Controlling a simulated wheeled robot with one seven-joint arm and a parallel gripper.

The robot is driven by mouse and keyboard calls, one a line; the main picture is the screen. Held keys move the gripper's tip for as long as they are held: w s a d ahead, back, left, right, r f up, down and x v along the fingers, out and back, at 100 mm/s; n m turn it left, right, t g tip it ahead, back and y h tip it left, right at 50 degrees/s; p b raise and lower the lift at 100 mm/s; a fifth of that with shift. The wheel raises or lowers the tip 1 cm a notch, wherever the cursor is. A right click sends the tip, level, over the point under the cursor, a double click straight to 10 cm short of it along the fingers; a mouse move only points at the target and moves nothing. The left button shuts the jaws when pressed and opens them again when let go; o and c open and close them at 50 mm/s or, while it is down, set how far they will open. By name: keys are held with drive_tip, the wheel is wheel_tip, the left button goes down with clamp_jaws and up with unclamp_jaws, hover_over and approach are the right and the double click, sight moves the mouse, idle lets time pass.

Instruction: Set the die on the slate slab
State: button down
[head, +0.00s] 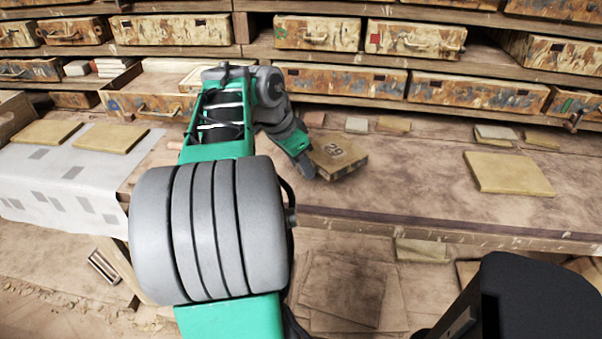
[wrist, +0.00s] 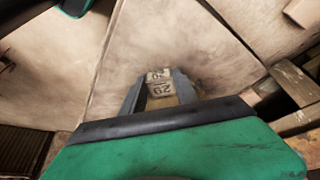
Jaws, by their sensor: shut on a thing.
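The die (head: 341,155) is a tan-brown block with dark number marks on its top, near the front middle of the workbench. My gripper (head: 315,165) is shut on it from the left in the head view. In the wrist view the die (wrist: 160,90) sits between my two fingers (wrist: 158,92). I cannot tell whether its underside touches the bench. No slab is plainly slate-grey. A tan square slab (head: 508,173) lies flat on the bench to the right, clear of my gripper; I cannot tell whether it is the slate slab.
Several small tiles (head: 495,132) lie along the back of the bench (head: 420,190). Painted drawers (head: 340,78) fill the shelves behind. Two tan slabs (head: 110,138) lie on a white cloth at left. The bench between die and right slab is clear. Flat sheets lie on the floor.

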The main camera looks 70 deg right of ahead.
drive_tip(key=shift+f, duration=0.8)
